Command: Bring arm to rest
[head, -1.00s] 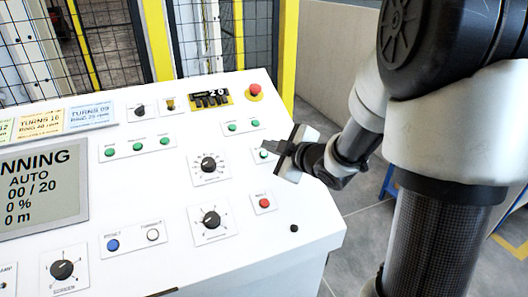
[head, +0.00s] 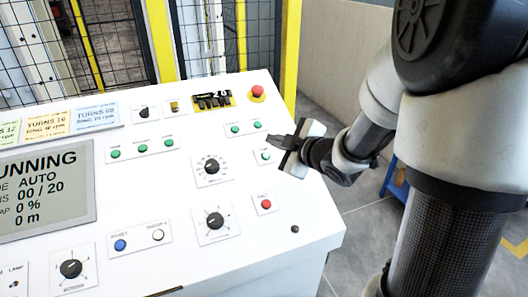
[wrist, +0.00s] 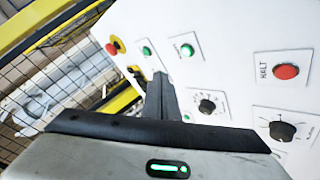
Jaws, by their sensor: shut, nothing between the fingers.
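My gripper (head: 278,141) is above the right part of the white control panel (head: 140,198), close to a green button (head: 265,155). Its fingers are shut together and hold nothing. In the wrist view the shut fingers (wrist: 162,98) point at the panel, between the green buttons and a black knob (wrist: 207,105). I cannot tell whether the fingertips touch the panel. My arm comes in from the right, bent at the elbow.
A yellow-framed mesh fence (head: 222,40) stands behind. Open grey floor (head: 350,225) lies right of the panel.

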